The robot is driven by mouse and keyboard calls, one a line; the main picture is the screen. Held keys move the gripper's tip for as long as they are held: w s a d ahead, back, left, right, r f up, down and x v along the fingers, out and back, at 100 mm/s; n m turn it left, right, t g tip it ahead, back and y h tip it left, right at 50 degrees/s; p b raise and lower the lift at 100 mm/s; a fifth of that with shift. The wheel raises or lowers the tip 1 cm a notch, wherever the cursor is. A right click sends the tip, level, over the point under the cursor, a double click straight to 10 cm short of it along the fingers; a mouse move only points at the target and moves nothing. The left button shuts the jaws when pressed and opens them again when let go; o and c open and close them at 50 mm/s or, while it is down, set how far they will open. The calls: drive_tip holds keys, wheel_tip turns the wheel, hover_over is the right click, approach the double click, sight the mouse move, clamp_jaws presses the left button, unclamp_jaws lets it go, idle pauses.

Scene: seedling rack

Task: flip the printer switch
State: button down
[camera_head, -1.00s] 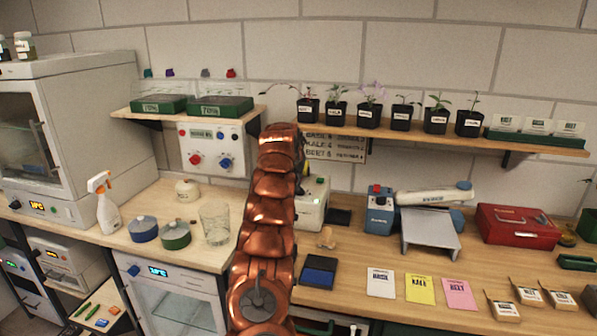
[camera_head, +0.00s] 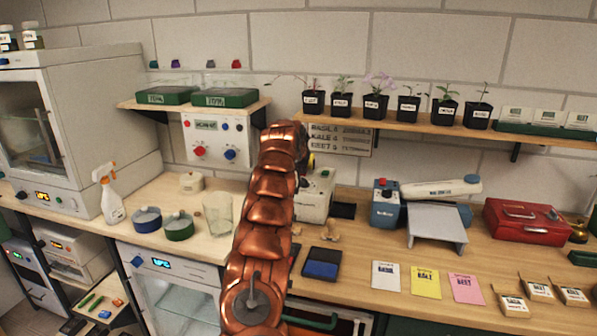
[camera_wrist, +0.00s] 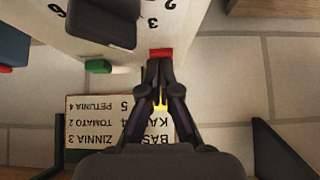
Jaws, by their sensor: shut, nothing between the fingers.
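A white boxed device (camera_head: 316,200) stands on the wooden counter, partly hidden behind my arm in the head view. In the wrist view its white face (camera_wrist: 75,45) carries printed digits, a dark rounded part (camera_wrist: 102,22), a small green part (camera_wrist: 97,66) and a red switch-like part (camera_wrist: 160,53). My gripper (camera_wrist: 159,64) is shut and empty. Its fingertips are right at the red part in the wrist view; whether they touch it I cannot tell. In the head view the fingers are mostly hidden behind my arm.
A seed-name board (camera_head: 340,139) is on the wall close behind my gripper. A shelf (camera_head: 430,127) with potted seedlings (camera_head: 375,106) runs above. A blue device (camera_head: 386,204) with a grey stand (camera_head: 437,222) is to the right. A glass beaker (camera_head: 217,214) stands left of my arm.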

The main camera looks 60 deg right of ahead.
drive_tip(key=shift+r, duration=0.2)
drive_tip(key=shift+r+p, duration=0.65)
drive_tip(key=r+p, duration=0.1)
drive_tip(key=r, duration=0.1)
drive_tip(key=r+p, duration=0.1)
drive_tip(key=r, duration=0.1)
drive_tip(key=shift+s+a, duration=0.1)
drive_tip(key=shift+a, duration=0.1)
drive_tip(key=a+f+b+v, duration=0.1)
drive_tip(key=b+v, duration=0.3)
drive_tip(key=v, duration=0.5)
drive_tip(key=shift+s+a+b, duration=0.25)
drive_tip(key=shift+a+b, duration=0.1)
drive_tip(key=shift+a, duration=0.25)
